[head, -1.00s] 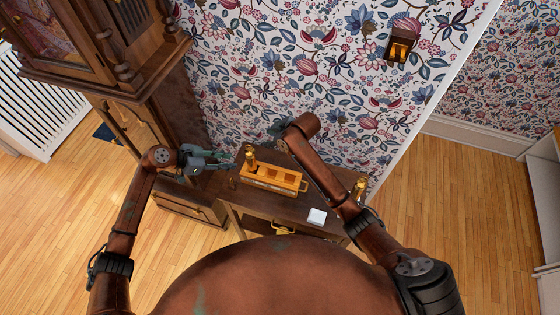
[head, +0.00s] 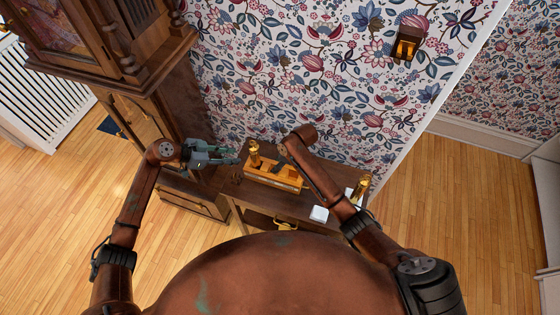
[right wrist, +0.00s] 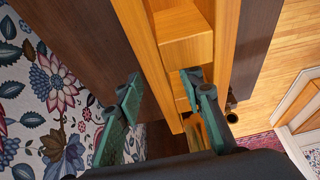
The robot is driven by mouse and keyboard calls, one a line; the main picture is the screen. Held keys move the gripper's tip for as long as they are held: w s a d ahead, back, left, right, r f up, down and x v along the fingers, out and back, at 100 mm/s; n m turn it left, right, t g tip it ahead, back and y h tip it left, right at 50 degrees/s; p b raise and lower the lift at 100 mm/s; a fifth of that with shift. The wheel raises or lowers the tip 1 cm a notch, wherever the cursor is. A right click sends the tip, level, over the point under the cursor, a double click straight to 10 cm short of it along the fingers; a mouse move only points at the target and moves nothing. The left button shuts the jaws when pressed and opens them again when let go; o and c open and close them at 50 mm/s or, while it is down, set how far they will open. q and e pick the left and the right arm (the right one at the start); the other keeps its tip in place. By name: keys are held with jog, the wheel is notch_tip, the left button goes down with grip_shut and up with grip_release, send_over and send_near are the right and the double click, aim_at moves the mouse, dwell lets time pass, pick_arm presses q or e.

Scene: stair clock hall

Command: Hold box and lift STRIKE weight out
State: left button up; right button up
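A yellow wooden box (head: 268,181) stands on a dark side table (head: 295,206) against the wall. A brass weight (head: 254,156) stands upright at its left end; no label on it is readable. My left gripper (head: 238,156) is open and empty, just left of the weight, apart from it. My right gripper (right wrist: 160,80) is open in the right wrist view. Its fingers lie on either side of one wall (right wrist: 150,45) of the box; contact cannot be told. In the head view it is mostly hidden behind my right arm, over the middle of the box.
Another brass piece (head: 361,185) stands at the table's right end, partly behind my right arm. A tall wooden clock case (head: 170,100) rises close on the left. A wall lamp (head: 406,45) hangs above right.

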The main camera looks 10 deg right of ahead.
jog(key=shift+a+f, duration=0.1)
jog(key=shift+f, duration=0.15)
grip_shut()
dwell(0.3)
